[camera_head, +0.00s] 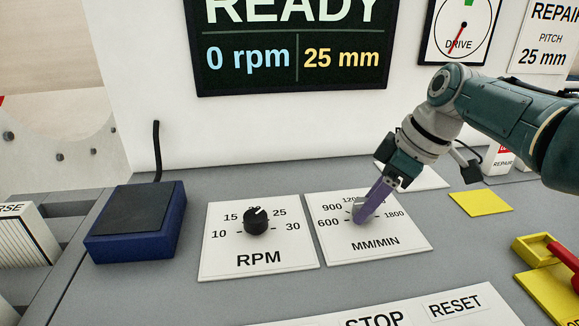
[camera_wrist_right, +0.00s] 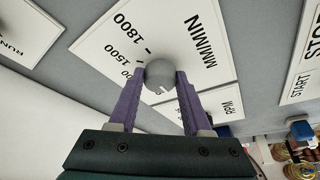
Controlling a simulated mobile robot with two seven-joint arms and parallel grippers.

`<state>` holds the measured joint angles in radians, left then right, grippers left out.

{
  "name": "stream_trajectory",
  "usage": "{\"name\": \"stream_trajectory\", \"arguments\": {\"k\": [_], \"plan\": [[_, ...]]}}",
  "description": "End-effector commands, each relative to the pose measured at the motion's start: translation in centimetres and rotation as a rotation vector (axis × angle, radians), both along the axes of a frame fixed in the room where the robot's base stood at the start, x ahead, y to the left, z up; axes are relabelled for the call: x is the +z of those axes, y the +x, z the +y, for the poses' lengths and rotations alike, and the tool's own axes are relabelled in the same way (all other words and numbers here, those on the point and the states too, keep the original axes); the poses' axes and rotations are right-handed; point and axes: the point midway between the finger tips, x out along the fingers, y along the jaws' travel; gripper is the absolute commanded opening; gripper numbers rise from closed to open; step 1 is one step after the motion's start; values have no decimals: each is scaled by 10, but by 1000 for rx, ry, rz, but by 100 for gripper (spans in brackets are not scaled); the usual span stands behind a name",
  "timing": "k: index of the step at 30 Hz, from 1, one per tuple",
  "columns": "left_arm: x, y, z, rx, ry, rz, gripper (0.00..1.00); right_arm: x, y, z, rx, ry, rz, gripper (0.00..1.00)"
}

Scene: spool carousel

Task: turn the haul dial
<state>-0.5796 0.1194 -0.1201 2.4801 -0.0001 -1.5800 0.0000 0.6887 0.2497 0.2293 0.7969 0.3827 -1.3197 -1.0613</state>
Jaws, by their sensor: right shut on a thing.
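The haul dial is the grey knob (camera_head: 354,208) on the white MM/MIN plate (camera_head: 411,249), right of the RPM plate in the head view. My right gripper (camera_head: 363,214) reaches down onto it from the upper right. In the right wrist view the round grey knob (camera_wrist_right: 160,72) sits between the purple fingers of the right gripper (camera_wrist_right: 160,82), one on each side, shut on it. The numbers 1500 and 1800 show beside the knob there. In the head view the fingers partly hide the knob, so its pointer cannot be read. My left gripper is not in view.
The RPM dial's black knob (camera_head: 256,221) stands to the left. A blue box (camera_head: 137,222) with a dark top is further left. The display (camera_head: 293,82) reads READY, 0 rpm, 25 mm. A STOP and RESET strip (camera_head: 415,311) lies in front, and a red-handled yellow part (camera_head: 538,250) at right.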

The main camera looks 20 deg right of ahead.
Motion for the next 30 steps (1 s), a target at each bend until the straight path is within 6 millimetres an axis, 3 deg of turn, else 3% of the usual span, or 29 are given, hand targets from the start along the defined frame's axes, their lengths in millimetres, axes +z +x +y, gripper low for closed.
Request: {"name": "stream_trajectory", "arguments": {"k": [11, 12, 19, 30], "plan": [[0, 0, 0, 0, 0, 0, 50, 0, 0, 0, 6, -2, 0, 0], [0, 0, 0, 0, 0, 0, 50, 0, 0, 0, 6, -2, 0, 53], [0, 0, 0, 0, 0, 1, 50, 0, 0, 0, 5, -1, 0, 79], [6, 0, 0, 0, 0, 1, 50, 10, -2, -2, 3, -2, -2, 79]]}}
